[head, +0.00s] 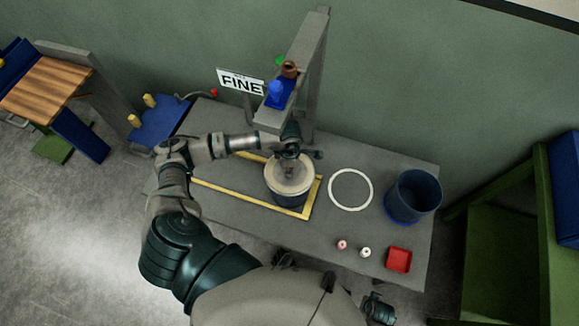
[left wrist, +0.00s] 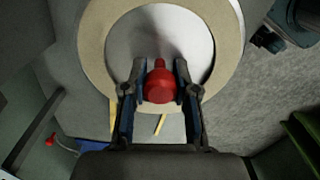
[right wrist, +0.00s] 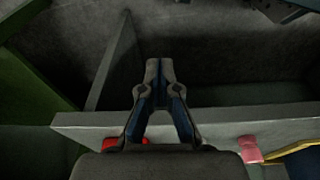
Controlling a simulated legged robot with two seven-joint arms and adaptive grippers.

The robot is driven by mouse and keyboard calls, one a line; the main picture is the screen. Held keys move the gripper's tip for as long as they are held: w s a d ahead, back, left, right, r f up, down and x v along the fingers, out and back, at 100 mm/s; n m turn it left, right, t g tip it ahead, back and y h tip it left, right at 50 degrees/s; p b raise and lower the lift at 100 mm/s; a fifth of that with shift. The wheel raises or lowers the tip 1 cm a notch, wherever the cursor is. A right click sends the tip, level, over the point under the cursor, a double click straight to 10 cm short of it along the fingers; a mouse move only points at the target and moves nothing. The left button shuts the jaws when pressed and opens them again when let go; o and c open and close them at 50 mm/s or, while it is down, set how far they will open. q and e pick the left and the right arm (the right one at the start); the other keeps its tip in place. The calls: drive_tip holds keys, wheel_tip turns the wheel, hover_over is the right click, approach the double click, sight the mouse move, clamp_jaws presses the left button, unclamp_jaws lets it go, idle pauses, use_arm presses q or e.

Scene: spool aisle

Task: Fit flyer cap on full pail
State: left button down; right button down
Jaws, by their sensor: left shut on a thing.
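The pail (head: 283,197), dark with a pale band near its top, stands in the yellow frame on the bench. A tan-rimmed round cap (head: 303,184) is over its mouth; I cannot tell if it is seated or just above. In the left wrist view the cap's tan rim (left wrist: 95,48) surrounds a grey-white middle, with a red knob (left wrist: 160,84) in front. My left gripper (head: 289,157) is shut on the red knob, which shows between its fingers (left wrist: 160,72). My right gripper (right wrist: 160,66) is shut and empty near the bench's front edge, its fingertips together.
The yellow frame (head: 245,201) lies around the pail. A white ring (head: 335,203) lies to its right, then an open dark blue pail (head: 409,211). Small pink (head: 342,244) and white (head: 365,252) pieces and a red tray (head: 399,260) are near the front edge. A grey post (head: 306,65) rises behind.

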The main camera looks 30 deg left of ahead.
use_arm(q)
drive_tip(key=c, duration=0.9)
unclamp_jaws()
use_arm(e)
drive_tip(key=shift+s+d+f, duration=0.1)
drive_tip(key=shift+f, duration=0.05)
use_arm(q)
drive_tip(key=shift+r, duration=0.1)
drive_tip(key=shift+r, duration=0.35)
wheel_tip(320, 180, up, 10)
drive_tip(key=shift+w+f+p, duration=0.1)
drive_tip(key=shift+p, duration=0.4)
drive_tip(key=shift+r, duration=0.7)
use_arm(e)
drive_tip(key=f, duration=0.3)
drive_tip(key=shift+s+d, duration=0.1)
drive_tip(key=shift+s, duration=0.3)
use_arm(q)
drive_tip(key=shift+f, duration=0.1)
use_arm(e)
drive_tip(key=shift+s, duration=0.1)
